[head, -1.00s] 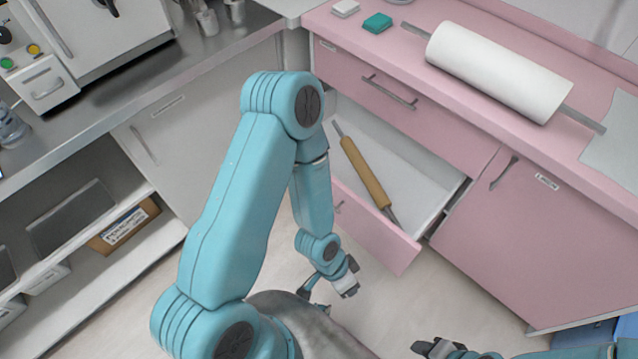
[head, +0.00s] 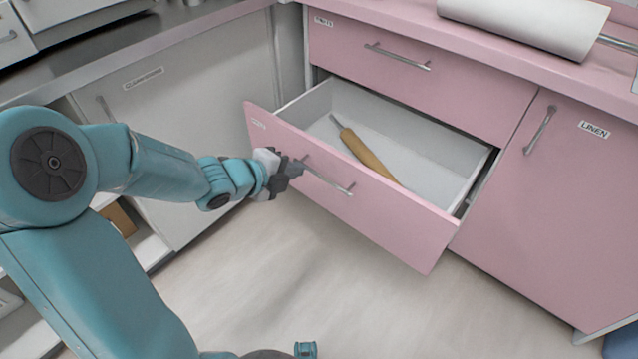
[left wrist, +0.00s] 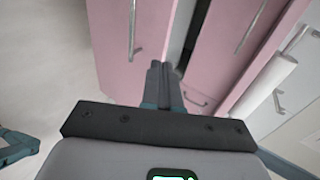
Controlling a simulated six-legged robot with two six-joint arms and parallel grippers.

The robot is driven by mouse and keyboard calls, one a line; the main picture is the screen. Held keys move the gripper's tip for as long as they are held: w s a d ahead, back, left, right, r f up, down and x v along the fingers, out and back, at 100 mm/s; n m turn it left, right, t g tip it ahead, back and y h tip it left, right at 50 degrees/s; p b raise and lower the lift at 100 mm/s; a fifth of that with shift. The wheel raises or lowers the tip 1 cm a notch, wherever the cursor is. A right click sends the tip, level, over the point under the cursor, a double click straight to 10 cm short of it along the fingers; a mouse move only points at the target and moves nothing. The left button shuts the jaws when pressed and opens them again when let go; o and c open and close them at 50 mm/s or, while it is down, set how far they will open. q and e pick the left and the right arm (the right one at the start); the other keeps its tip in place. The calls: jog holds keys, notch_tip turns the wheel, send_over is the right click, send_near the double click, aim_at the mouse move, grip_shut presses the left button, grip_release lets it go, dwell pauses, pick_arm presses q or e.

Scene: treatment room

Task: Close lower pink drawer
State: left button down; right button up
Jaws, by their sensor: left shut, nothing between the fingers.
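The lower pink drawer (head: 340,190) stands pulled out in the head view, with its bar handle (head: 328,179) on the front. A wooden roller (head: 368,155) lies inside it. My left gripper (head: 292,168) is shut and empty, at the drawer front near the left end of the handle. I cannot tell whether it touches. In the left wrist view, the shut fingers (left wrist: 161,72) overlap the pink drawer front (left wrist: 121,62), with the handle (left wrist: 133,28) to their left. My right gripper is not in view.
The upper pink drawer (head: 420,75) above is shut. A pink cabinet door (head: 565,190) labelled LINEN is shut at the right. A grey cabinet (head: 190,130) stands at the left. The pale floor (head: 330,290) in front of the drawer is clear.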

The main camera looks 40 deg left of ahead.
pick_arm(q)
jog(key=a+f, duration=0.1)
jog(key=b, duration=0.4)
send_near(331, 155)
notch_tip(331, 155, down, 3)
jog(key=w, duration=0.4)
jog(key=shift+w+d+b, duration=0.15)
jog(key=shift+d+b, duration=0.2)
jog(key=shift+d, duration=0.05)
jog(key=shift+w+y, duration=0.3)
jog(key=shift+w, duration=0.3)
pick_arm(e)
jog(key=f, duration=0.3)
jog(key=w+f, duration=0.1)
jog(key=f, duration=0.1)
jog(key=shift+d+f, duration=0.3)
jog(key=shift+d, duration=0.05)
pick_arm(q)
jog(key=shift+w, duration=0.1)
